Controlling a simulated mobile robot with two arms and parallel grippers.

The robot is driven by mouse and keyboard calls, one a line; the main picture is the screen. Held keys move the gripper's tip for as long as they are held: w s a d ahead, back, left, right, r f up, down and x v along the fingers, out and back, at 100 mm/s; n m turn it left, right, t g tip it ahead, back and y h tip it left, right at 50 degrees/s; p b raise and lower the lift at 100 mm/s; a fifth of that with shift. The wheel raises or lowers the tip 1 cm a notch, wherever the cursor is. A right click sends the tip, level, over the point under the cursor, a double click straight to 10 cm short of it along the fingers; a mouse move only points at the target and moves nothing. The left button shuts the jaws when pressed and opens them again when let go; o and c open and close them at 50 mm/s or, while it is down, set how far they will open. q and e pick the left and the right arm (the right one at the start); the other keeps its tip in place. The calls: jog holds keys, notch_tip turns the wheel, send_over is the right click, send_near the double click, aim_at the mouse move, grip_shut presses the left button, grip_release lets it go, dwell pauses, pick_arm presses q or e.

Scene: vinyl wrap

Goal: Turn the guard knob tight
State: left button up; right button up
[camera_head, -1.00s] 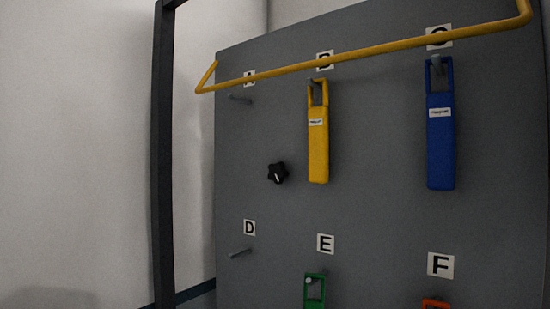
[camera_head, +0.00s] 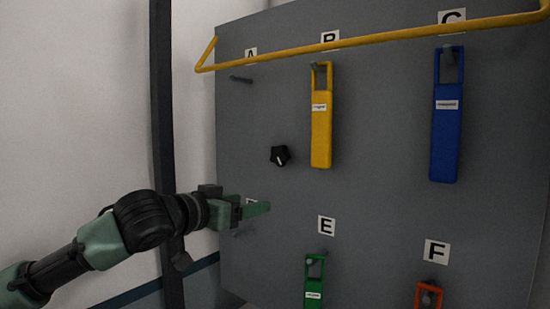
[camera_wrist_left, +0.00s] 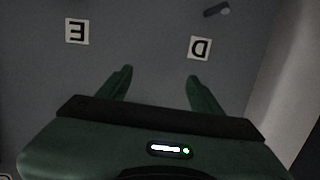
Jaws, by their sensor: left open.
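The guard knob (camera_head: 279,155) is a small black lobed knob with a white mark, on the grey panel left of the yellow tool. The yellow guard bar (camera_head: 385,42) runs across the upper panel, over the top row of tools. My left gripper (camera_head: 262,208) is in front of the panel near label D, below and a little left of the knob. It is open and empty, its two green fingers apart in the left wrist view (camera_wrist_left: 160,85). The knob is not in the left wrist view. My right gripper is not in view.
The grey panel (camera_head: 380,210) holds a yellow tool (camera_head: 321,135), a blue tool (camera_head: 446,135), a green tool (camera_head: 314,290) and an orange tool (camera_head: 428,295) on pegs. Peg A (camera_head: 241,80) is bare. A dark post (camera_head: 162,100) stands at the left. The panel around the knob is clear.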

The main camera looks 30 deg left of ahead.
pick_arm(q)
jog(key=t+h, duration=0.1)
jog(key=t, duration=0.1)
send_near(277, 157)
jog(key=w, duration=0.1)
jog(key=shift+w+d+r+p, duration=0.15)
jog(key=shift+w+p, duration=0.4)
jog(key=shift+w, duration=1.5)
jog(key=shift+w+d+r+p, duration=0.15)
jog(key=shift+w+p, duration=0.4)
jog(key=shift+w, duration=1.55)
jog(key=shift+f, duration=0.1)
jog(key=shift+d, duration=0.1)
jog(key=c, duration=1.4)
jog(key=shift+m, duration=0.3)
